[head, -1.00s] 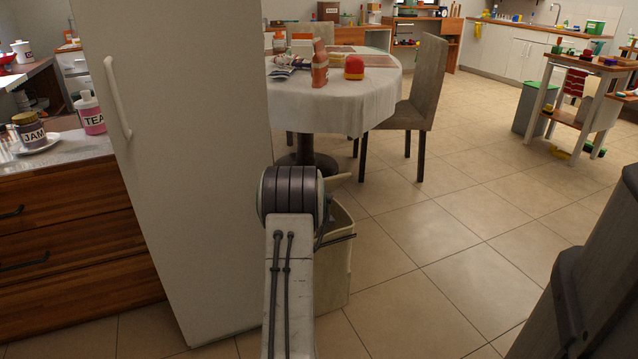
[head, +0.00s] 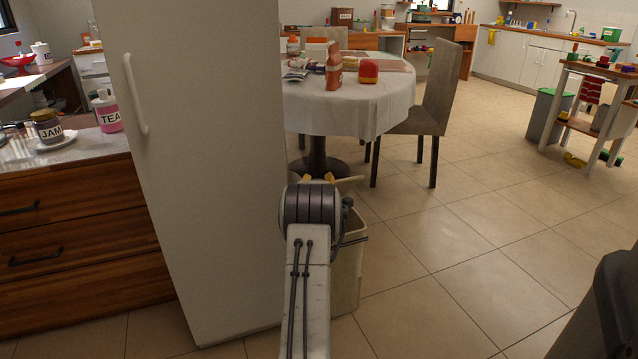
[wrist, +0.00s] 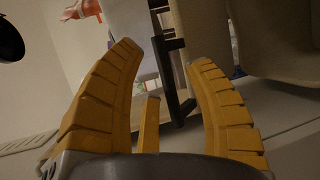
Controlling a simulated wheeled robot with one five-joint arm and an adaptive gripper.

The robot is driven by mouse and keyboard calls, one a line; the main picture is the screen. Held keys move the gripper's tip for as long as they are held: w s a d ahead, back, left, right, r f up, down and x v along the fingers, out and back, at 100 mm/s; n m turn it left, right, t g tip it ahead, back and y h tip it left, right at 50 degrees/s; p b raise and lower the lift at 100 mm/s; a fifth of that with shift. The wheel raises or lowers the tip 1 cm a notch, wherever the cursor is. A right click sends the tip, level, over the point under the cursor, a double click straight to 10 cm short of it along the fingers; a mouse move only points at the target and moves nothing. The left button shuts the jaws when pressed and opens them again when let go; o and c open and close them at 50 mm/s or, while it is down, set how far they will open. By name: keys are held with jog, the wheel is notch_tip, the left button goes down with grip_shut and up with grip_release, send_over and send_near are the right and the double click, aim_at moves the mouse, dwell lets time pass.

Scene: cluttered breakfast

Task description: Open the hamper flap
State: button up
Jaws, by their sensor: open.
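The hamper (head: 348,272) is a cream bin on the floor beside the tall white cabinet, partly hidden behind my arm. A pale flap-like edge (head: 348,181) shows at its top, and a dark bar sticks out at its side. My gripper (head: 318,178) is mostly hidden by my arm, with yellow fingertips showing near the hamper's top. In the wrist view my gripper (wrist: 164,55) is open, its yellow fingers wide apart. A dark bar (wrist: 168,75) shows between and beyond them, beside cream surfaces. I cannot tell whether the fingers touch anything.
The tall white cabinet (head: 200,170) stands close on the left of my arm. A round table (head: 350,112) with a white cloth and a chair (head: 445,95) stand behind the hamper. The tiled floor (head: 470,250) to the right is open.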

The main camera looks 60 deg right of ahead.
jog(key=shift+x, duration=1.45)
grip_shut()
